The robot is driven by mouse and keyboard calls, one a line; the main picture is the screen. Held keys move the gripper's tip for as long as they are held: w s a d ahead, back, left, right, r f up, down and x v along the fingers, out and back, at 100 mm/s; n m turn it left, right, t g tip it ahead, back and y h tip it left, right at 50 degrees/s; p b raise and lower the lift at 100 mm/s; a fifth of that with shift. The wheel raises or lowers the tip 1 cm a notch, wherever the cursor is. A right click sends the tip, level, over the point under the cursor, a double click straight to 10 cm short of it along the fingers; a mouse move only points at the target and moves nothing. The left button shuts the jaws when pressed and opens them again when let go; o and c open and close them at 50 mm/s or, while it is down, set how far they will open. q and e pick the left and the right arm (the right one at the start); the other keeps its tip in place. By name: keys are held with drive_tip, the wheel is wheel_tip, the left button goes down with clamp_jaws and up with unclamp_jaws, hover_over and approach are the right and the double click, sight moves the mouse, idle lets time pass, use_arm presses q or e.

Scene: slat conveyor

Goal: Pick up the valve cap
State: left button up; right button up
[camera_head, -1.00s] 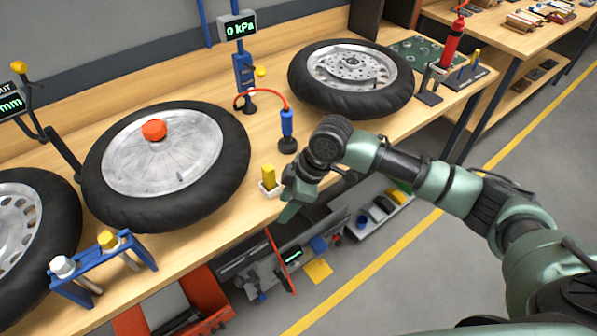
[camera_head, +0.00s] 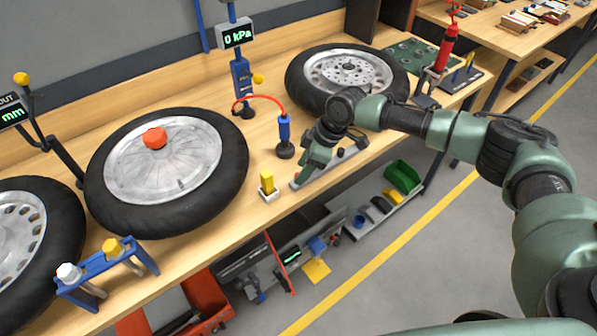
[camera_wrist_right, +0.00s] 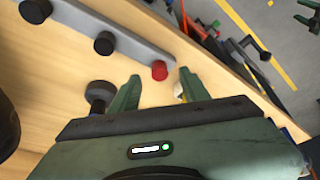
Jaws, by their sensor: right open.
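A small red cap, which I take to be the valve cap (camera_wrist_right: 159,70), sits at the near end of a grey strip (camera_wrist_right: 130,45) on the bench in the right wrist view. In the head view the right gripper (camera_head: 306,170) is low over the bench's front edge.
Black knobs (camera_wrist_right: 104,43) stand along the strip. A blue post (camera_head: 284,135) with a red hose and a yellow block (camera_head: 267,183) in a white holder are close left of the gripper. Tyred wheels (camera_head: 102,190) (camera_head: 300,90) lie on the bench (camera_head: 225,235).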

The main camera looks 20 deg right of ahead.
drive_tip(key=shift+x, duration=0.75)
clamp_jaws()
